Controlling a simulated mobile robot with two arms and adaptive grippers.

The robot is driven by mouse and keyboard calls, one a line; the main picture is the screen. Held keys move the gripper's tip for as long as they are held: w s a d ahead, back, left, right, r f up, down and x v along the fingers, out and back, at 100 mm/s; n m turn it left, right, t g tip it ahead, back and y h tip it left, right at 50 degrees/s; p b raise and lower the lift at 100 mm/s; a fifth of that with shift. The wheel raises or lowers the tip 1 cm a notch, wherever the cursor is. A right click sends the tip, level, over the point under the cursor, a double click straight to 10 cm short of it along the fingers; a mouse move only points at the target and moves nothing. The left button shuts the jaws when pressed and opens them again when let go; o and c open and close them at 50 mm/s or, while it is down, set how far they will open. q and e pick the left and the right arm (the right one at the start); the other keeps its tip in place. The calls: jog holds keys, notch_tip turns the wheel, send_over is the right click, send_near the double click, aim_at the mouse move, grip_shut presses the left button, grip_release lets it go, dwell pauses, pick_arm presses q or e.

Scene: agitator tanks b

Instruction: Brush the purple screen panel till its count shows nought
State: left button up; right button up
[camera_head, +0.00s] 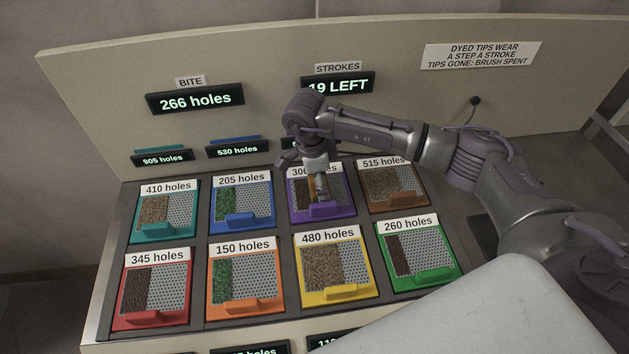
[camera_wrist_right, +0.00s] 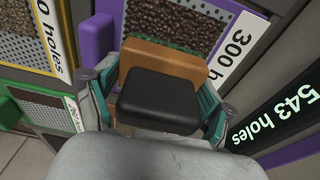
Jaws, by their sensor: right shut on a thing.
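The purple screen panel (camera_head: 320,209) is in the back row, third from the left, labelled 300 holes. It is partly covered with dark brown grains, and my right gripper hides part of it. In the wrist view the panel (camera_wrist_right: 107,25) lies beyond my gripper. My right gripper (camera_head: 317,178) is over the panel, shut on a brush (camera_wrist_right: 160,98) with a black grip, a tan block and green-tipped bristles. The bristles are at the grains; contact is unclear. The purple panel's count display (camera_wrist_right: 275,115) reads 543 holes. My left gripper is not in view.
Other coloured panels with grains surround it, including blue (camera_head: 242,220), brown (camera_head: 397,199) and yellow (camera_head: 337,292). The bite display (camera_head: 195,98) reads 266 holes. The strokes display (camera_head: 338,84) reads 19 left, partly hidden. A sign (camera_head: 481,54) says dyed tips wear a step a stroke.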

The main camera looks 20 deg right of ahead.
aim_at(336, 190)
jog(key=shift+d, duration=0.1)
jog(key=shift+s+d+f, duration=0.1)
jog(key=shift+s+d, duration=0.15)
jog(key=shift+d, duration=0.5)
jog(key=shift+s+d, duration=0.2)
jog(key=shift+d, duration=0.5)
notch_tip(336, 190, up, 5)
jog(key=shift+w+f+p, duration=0.1)
jog(key=shift+f+p, duration=0.1)
jog(key=shift+p, duration=0.9)
jog(key=shift+r, duration=0.25)
